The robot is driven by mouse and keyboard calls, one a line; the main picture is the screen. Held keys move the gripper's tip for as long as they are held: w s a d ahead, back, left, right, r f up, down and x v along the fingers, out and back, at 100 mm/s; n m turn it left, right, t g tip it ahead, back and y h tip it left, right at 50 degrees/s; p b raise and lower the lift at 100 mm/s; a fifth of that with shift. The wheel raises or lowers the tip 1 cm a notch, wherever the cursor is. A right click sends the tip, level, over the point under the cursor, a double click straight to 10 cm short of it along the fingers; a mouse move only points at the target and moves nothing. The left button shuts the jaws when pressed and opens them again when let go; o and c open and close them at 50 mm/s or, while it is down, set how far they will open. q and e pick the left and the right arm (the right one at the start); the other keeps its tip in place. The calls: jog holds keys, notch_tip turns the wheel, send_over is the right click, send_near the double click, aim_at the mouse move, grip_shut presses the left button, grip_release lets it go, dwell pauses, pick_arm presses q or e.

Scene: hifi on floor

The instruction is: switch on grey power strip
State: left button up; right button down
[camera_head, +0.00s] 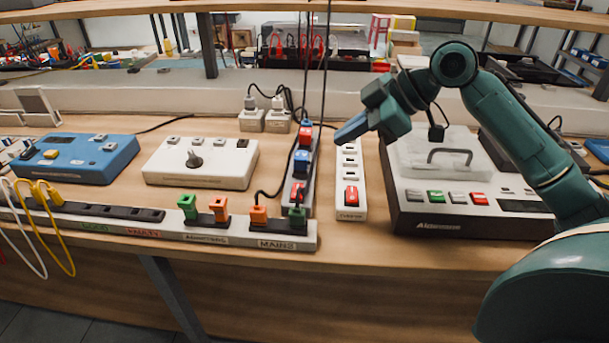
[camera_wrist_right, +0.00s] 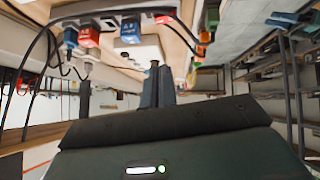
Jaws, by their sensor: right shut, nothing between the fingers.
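The grey power strip (camera_head: 309,178) lies lengthwise on the bench near the middle of the head view. Blue and red plugs fill its far part, and a red rocker switch (camera_head: 297,194) sits near its front end. I cannot tell the switch's position. My right gripper (camera_head: 343,134) is shut and empty, to the right of the grey strip's plugs and over the far end of the white power strip (camera_head: 350,165). In the right wrist view its fingers (camera_wrist_right: 158,84) are together, pointing toward the plugs and strip, with a blue plug (camera_wrist_right: 130,30) ahead. My left gripper is not seen.
The white strip beside the grey one has its own red switch. Black cables hang down to the grey strip's plugs. A mains rail (camera_head: 285,243) with plugs runs along the front edge. A device with a clear lid (camera_head: 440,165) stands right; a white box (camera_head: 201,163) stands left.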

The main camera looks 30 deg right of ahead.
send_over(297, 191)
jog(key=d, duration=0.2)
notch_tip(297, 191, down, 7)
jog(key=shift+s+r, duration=0.1)
jog(key=shift+s, duration=0.05)
jog(key=f, duration=0.2)
jog(key=shift+w+d+f+b, duration=0.15)
jog(key=shift+w+f+b, duration=0.05)
jog(key=shift+f+b, duration=0.15)
jog(key=shift+w+d+f, duration=0.1)
jog(key=shift+f, duration=0.55)
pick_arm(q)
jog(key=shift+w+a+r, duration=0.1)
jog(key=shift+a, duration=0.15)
pick_arm(e)
jog(key=shift+f, duration=0.1)
